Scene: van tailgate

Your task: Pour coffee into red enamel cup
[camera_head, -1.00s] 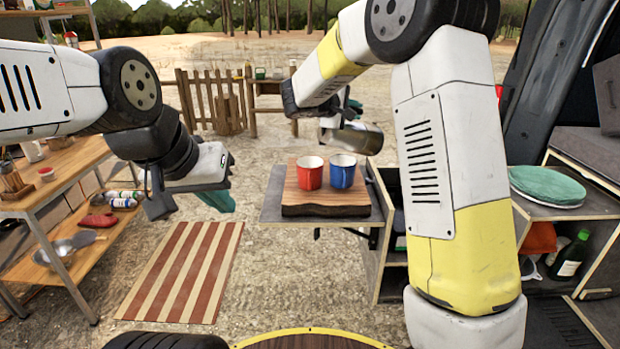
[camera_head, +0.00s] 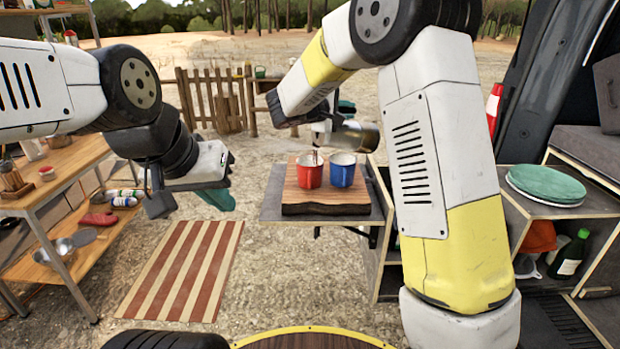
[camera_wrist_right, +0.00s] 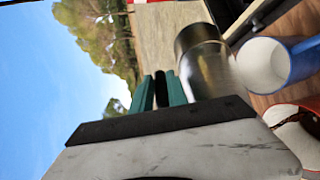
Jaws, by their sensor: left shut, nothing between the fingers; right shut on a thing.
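The red enamel cup (camera_head: 309,174) stands upright on a wooden board (camera_head: 325,208), left of a blue cup (camera_head: 341,173). A thin dark stream (camera_head: 315,156) shows at the red cup's mouth. In the right wrist view the pot (camera_wrist_right: 205,65) lies close to the blue cup (camera_wrist_right: 275,65), and the red cup (camera_wrist_right: 290,135) is partly cut off at the edge. My left gripper (camera_head: 220,198) is shut and empty, left of the board.
The board rests on a grey shelf (camera_head: 270,208) beside the van's cabinet. A wooden table (camera_head: 65,160) with bowls and bottles stands at the left. A striped mat (camera_head: 185,270) lies on the ground. Green plates (camera_head: 545,184) are at the right.

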